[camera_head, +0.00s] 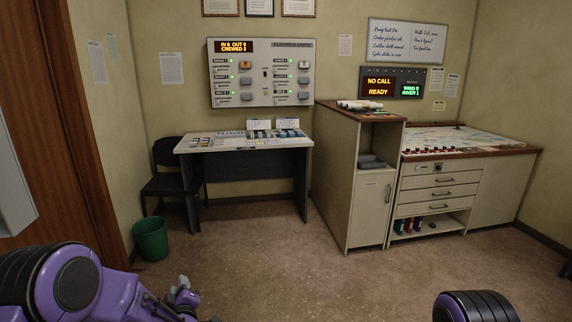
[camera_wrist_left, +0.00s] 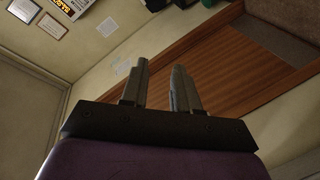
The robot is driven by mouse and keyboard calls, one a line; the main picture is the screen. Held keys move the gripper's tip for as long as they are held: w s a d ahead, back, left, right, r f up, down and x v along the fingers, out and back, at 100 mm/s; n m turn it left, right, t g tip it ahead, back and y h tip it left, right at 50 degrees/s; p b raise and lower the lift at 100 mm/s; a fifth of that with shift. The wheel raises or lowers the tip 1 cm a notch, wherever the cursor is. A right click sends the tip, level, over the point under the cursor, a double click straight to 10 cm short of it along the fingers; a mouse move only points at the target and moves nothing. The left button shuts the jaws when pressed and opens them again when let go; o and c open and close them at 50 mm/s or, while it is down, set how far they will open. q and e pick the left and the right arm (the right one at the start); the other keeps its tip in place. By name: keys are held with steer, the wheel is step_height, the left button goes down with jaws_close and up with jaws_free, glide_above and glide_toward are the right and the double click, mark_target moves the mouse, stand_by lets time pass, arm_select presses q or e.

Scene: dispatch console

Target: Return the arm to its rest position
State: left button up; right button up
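My left arm (camera_head: 75,285) is purple and black and comes in low at the left of the head view. My left gripper (camera_head: 183,297) shows small and grey at its end, near the bottom edge, over the floor. In the left wrist view the two fingers of the left gripper (camera_wrist_left: 160,88) stand apart with a gap between them, and nothing is held. A part of my right arm (camera_head: 475,306) shows at the bottom right of the head view. The right gripper is out of the picture.
A green bin (camera_head: 151,239) and a dark chair (camera_head: 170,180) stand at the left. A desk (camera_head: 248,143) stands at the back, with a tall cabinet (camera_head: 352,190) and a drawer unit (camera_head: 440,182) right of it. The brown floor (camera_head: 290,265) in front is clear.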

arm_select(q)
steer(key=s+f+m+g+h, duration=0.3)
steer(key=s+f+m+g, duration=0.2)
steer(key=s+f, duration=1.25)
steer(key=s+f+m+g, duration=0.1)
steer(key=s+f+g, duration=0.1)
steer(key=s, duration=1)
steer(key=s+a+f+m+g+b, duration=0.1)
steer(key=s+f+g, duration=0.2)
steer(key=s, duration=0.9)
steer(key=shift+s+f+g, duration=0.3)
steer(key=shift+s+g, duration=0.1)
steer(key=shift+g, duration=0.3)
steer(key=shift+a, duration=0.1)
